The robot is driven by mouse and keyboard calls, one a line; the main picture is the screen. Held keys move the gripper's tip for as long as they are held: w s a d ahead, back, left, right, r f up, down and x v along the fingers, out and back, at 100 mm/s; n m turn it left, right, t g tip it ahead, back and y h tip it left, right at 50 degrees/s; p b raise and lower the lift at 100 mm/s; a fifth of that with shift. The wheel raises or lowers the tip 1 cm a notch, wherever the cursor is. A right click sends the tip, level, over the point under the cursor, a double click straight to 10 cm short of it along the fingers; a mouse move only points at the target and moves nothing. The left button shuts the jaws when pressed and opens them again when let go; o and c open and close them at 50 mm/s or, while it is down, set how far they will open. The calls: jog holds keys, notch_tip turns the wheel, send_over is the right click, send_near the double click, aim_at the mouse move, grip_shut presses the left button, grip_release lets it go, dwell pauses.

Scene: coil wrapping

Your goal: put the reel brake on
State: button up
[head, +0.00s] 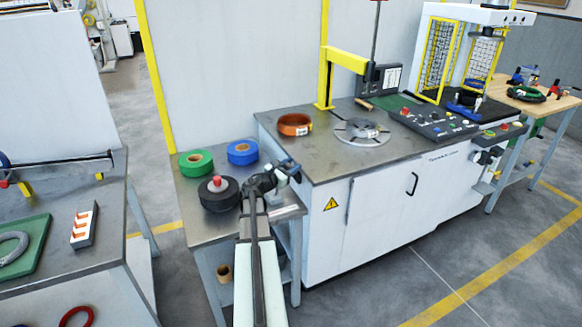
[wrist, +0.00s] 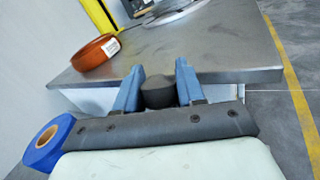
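A black reel (head: 214,200) lies on the small grey side table, with a red knob (head: 217,181) at its top centre. I cannot tell for sure which part is the reel brake. My gripper (head: 290,170) is to the right of the reel, above the table's right side and near the machine bench's front left corner. In the wrist view its two blue fingers (wrist: 160,67) stand apart. A dark rounded piece (wrist: 159,92) shows between their bases; I cannot tell whether it belongs to the gripper. The reel is out of the wrist view.
Green (head: 195,162) and blue (head: 242,152) tape rolls lie behind the reel. The machine bench (head: 320,165) carries an orange coil (head: 294,124) and a round chuck (head: 361,131). A yellow post (head: 325,80) stands behind. The bench's front left corner is bare.

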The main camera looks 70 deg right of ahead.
grip_shut()
jog(key=shift+w, duration=0.1)
jog(key=w+a+r+n+h, duration=0.2)
jog(key=w+a+n+h, duration=0.2)
jog(key=w+a+h, duration=0.1)
jog(key=shift+w+a+r+h, duration=0.15)
jog(key=shift+w+a+h, duration=0.2)
jog(key=shift+h, duration=0.55)
dwell(0.4)
jog(key=shift+o, duration=2.1)
grip_release()
